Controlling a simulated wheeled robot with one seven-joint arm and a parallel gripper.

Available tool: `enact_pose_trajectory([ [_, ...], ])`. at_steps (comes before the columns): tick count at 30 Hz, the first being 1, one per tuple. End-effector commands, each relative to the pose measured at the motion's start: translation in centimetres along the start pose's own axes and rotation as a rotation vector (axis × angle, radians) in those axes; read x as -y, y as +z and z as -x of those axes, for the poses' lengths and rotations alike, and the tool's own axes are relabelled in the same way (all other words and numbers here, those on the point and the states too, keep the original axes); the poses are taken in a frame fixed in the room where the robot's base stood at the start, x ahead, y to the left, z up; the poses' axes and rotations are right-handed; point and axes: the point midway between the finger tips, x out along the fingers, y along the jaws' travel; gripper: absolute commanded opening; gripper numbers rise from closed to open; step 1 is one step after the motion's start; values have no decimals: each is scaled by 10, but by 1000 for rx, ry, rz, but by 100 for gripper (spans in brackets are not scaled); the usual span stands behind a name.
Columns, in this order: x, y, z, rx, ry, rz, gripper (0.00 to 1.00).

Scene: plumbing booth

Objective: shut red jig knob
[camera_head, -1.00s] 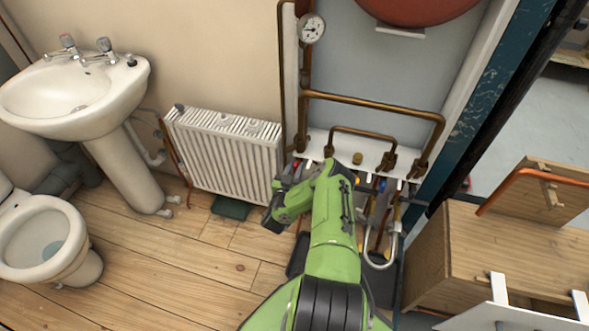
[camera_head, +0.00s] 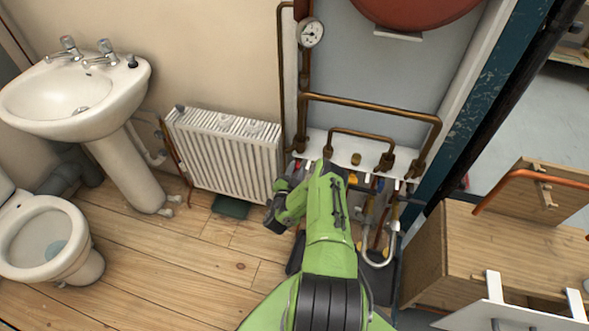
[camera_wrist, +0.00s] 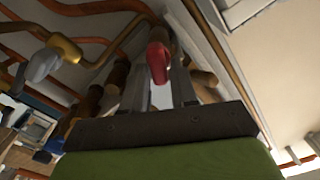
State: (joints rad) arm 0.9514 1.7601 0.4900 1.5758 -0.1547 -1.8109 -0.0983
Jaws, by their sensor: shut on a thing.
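The red knob (camera_wrist: 158,58) shows in the wrist view, between the two grey fingers of my gripper (camera_wrist: 161,78). The fingers are shut on it, one on each side. Brown pipes lie close behind and beside the knob. In the head view my green arm reaches to the pipework under the white panel (camera_head: 346,150). There my wrist hides the fingers and the knob.
A yellow-brass fitting (camera_wrist: 64,47) with a grey lever (camera_wrist: 42,65) is left of my fingers. A looped hose (camera_head: 378,262) hangs right of my arm. The radiator (camera_head: 225,155) is at the left, and a wooden bench (camera_head: 500,250) at the right.

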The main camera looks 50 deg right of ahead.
Motion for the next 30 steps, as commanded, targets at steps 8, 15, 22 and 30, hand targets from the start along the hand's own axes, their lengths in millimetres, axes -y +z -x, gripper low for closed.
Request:
enact_pose_trajectory([
  [8, -2, 0, 0, 0, -1, -262, 0],
  [15, -5, 1, -1, -1, -2, -490, 0],
  [22, -7, 2, -1, -1, -2, -701, 0],
  [30, -8, 4, 0, -1, -2, -900, 0],
])
